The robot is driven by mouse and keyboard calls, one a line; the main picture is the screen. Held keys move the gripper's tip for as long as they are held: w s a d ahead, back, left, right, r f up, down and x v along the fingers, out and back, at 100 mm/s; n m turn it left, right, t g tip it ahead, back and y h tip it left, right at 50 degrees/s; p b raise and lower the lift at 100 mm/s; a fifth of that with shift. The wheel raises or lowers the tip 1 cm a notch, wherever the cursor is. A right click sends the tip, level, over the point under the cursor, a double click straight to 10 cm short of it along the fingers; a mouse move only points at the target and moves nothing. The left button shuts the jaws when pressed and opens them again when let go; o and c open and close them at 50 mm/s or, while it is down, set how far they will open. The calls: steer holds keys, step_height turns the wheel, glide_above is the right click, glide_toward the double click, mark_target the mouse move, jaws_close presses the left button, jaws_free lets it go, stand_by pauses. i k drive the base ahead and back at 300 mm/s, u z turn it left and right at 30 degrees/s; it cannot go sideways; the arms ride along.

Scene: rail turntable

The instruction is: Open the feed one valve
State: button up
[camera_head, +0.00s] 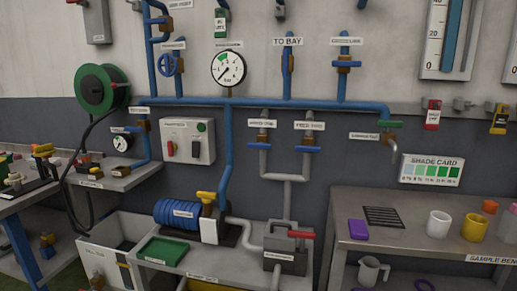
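Two blue-handled valves sit on grey pipes below the main blue pipe, the left valve (262,147) and the right valve (308,149). Both handles lie crosswise to their upright pipes. The label over the right valve (308,126) seems to begin with "FEED". The label over the left valve (262,124) is too small to read surely, so I cannot tell which valve is feed one. The two grey pipes join below into one pipe (288,200) leading down to a grey unit with a red handle (301,235). My gripper is not in view.
A pressure gauge (228,68) stands above the blue pipe. A bench (400,238) with cups stands at right. A green-handled tap (390,125) juts out right of the valves.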

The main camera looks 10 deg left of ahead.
mark_target(261, 144)
steer(key=z, duration=0.1)
steer(key=k, duration=0.45)
steer(key=u, duration=0.85)
steer(key=i, duration=1.5)
steer(key=z, duration=0.7)
